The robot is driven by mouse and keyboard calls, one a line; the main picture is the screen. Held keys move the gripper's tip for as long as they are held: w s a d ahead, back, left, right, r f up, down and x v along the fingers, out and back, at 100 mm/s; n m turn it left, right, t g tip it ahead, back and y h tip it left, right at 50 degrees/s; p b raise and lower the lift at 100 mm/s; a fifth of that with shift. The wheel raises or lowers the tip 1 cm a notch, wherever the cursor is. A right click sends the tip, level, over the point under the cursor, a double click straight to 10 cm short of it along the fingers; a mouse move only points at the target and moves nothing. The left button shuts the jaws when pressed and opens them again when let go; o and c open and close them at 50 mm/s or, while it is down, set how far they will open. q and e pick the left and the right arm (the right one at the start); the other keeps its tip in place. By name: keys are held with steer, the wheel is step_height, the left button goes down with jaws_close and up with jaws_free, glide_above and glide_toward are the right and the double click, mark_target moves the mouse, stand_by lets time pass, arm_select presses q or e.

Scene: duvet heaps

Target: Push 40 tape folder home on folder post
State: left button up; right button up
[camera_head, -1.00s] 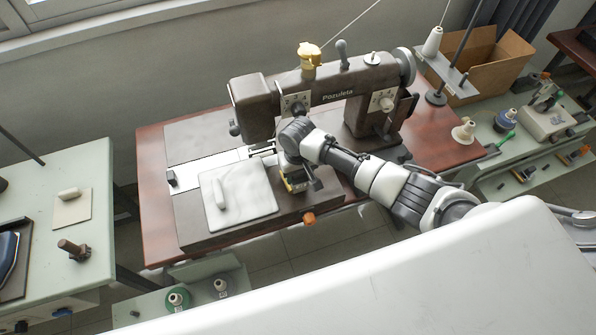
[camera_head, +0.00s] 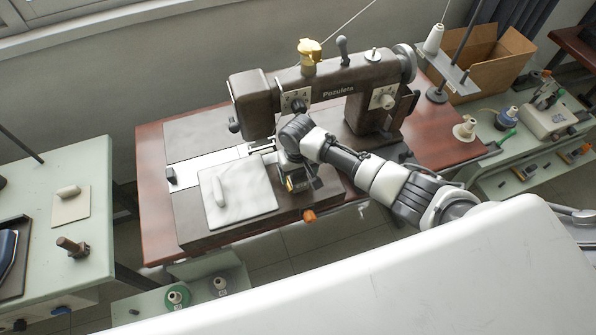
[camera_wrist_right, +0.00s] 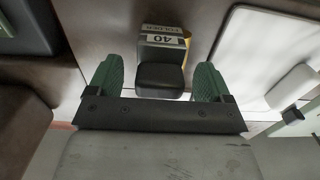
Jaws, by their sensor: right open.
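The 40 tape folder (camera_wrist_right: 165,38) is a small block with a dark rounded front, a pale label reading 40 and a yellow edge in the right wrist view. My right gripper (camera_wrist_right: 158,72) is open, with one green-padded finger on each side of the folder's dark front and a gap on both sides. In the head view my right gripper (camera_head: 297,183) is low at the front of the sewing machine (camera_head: 335,93), beside the white plate. The arm and gripper mostly hide the folder there. I cannot make out the folder post. My left gripper is not in view.
A white plate with a pale bar (camera_head: 245,195) lies left of the gripper. An orange knob (camera_head: 309,215) is at the machine bed's front edge. A green side table (camera_head: 65,225) stands left. A cardboard box (camera_head: 490,65) and another green table (camera_head: 535,150) are right.

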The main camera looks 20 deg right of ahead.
step_height(320, 180, up, 10)
steer(key=shift+r+b, duration=0.15)
steer(key=shift+b, duration=0.5)
